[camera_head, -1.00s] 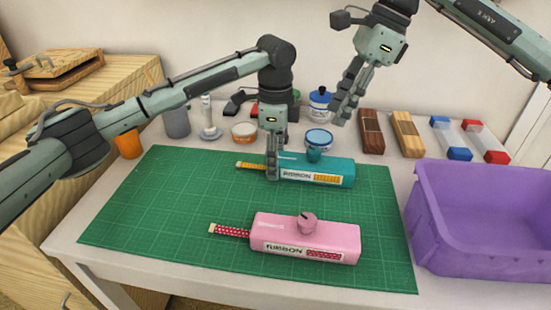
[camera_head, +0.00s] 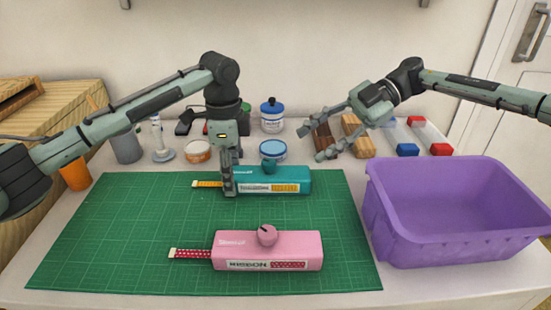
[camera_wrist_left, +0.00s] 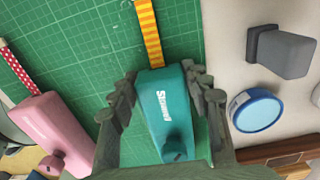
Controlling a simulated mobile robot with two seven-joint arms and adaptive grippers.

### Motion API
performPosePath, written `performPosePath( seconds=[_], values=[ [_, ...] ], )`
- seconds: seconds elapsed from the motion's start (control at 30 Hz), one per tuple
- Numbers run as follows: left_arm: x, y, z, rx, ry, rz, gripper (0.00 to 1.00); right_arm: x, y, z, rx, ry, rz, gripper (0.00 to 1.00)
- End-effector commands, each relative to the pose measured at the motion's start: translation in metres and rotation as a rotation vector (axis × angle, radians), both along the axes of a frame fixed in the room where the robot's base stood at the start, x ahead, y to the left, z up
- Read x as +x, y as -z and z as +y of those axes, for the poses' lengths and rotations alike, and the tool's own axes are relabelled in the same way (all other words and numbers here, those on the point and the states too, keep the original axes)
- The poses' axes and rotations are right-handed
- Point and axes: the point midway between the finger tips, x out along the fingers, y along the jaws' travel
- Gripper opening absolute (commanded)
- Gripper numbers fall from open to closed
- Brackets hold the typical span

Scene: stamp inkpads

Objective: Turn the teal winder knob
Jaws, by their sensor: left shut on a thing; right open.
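The teal ribbon winder (camera_head: 290,180) lies on the green cutting mat (camera_head: 120,230), with a yellow ribbon (camera_head: 207,183) out of its left end. Its teal knob (camera_head: 269,166) stands on top and also shows in the left wrist view (camera_wrist_left: 178,147). My left gripper (camera_head: 229,187) points down at the winder's left end, its fingers (camera_wrist_left: 160,95) on both sides of the body, away from the knob. My right gripper (camera_head: 314,142) is open and empty, in the air to the right behind the winder.
A pink winder (camera_head: 268,250) with a pink knob (camera_head: 267,235) and red dotted ribbon (camera_head: 190,254) lies nearer the front. A purple bin (camera_head: 460,250) stands at the right. Jars, cups and wooden blocks line the back. The mat's left part is clear.

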Motion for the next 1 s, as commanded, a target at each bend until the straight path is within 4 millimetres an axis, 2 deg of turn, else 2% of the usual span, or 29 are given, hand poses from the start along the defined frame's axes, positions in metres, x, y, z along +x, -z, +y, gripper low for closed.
performPosePath(
  seconds=[0.1,0.2,0.37,0.47,0.8,1.0],
  values=[
    [0.0,0.0,0.0,0.0,0.0,0.0,0.16,0.011,0.001,-0.014,0.004,0.169,0.208,0.47],
    [0.0,0.0,0.0,0.0,0.0,0.0,0.16,0.016,0.001,-0.021,0.008,0.254,0.32,0.47],
    [0.0,0.0,0.0,0.0,0.0,0.0,0.16,0.018,0.004,-0.018,0.011,0.299,0.388,0.47],
    [0.0,0.0,0.0,0.0,0.0,0.0,0.16,0.016,0.009,-0.006,0.011,0.3,0.392,0.47],
    [0.0,0.0,0.0,0.0,0.0,0.0,0.16,0.005,0.035,0.055,0.011,0.297,0.389,0.47],
    [0.0,0.0,0.0,0.0,0.0,0.0,0.16,0.001,0.045,0.078,0.011,0.299,0.387,0.47]
  ],
)
